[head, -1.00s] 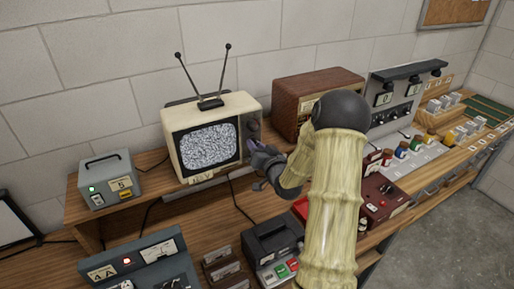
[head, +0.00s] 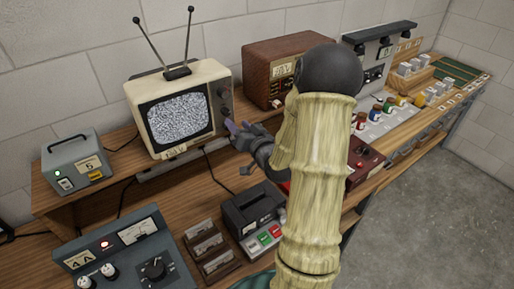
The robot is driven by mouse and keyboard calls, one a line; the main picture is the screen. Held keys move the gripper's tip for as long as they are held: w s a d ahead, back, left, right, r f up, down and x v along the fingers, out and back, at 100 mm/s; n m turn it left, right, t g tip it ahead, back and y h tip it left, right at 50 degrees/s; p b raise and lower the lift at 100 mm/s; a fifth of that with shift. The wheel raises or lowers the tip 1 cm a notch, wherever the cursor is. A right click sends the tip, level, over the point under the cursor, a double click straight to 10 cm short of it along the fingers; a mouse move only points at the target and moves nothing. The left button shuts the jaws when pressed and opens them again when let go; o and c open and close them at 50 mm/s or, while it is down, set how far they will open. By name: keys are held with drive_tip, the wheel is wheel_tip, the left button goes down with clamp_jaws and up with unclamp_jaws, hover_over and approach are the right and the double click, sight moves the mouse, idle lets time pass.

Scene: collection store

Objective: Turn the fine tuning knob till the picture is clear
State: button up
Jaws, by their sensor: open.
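The television (head: 137,98) is a cream set with two antenna rods, standing on the raised shelf at the upper left of the head view. Its screen (head: 178,121) shows grey static with no clear picture. Dark round knobs (head: 224,94) sit in a column on the dark panel at the right of the screen; I cannot tell which is the fine tuning knob. My gripper (head: 236,132) is open, just in front of and below the knobs at the set's lower right. Whether a fingertip touches the set cannot be told.
A grey box marked 5 (head: 75,163) stands left of the television. A brown wooden radio (head: 272,68) stands to its right. Below are a blue-grey unit marked 4A (head: 125,255) and a black device (head: 250,206) with coloured buttons. Bottles and switches line the right bench.

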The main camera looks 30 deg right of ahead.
drive_tip(key=s+b, duration=1)
drive_tip(key=b, duration=0.2)
drive_tip(key=shift+r, duration=0.15)
idle(0.6)
drive_tip(key=a+f+n+g+h, duration=0.2)
drive_tip(key=a+f+g, duration=0.55)
drive_tip(key=f, duration=0.35)
drive_tip(key=s+a+f+n+g+y+p, duration=0.1)
drive_tip(key=s+a+f+n+g+y, duration=0.1)
drive_tip(key=s+a+f+g, duration=0.4)
drive_tip(key=s+a+n+g, duration=0.1)
drive_tip(key=s+a, duration=0.3)
drive_tip(key=shift+g, duration=0.35)
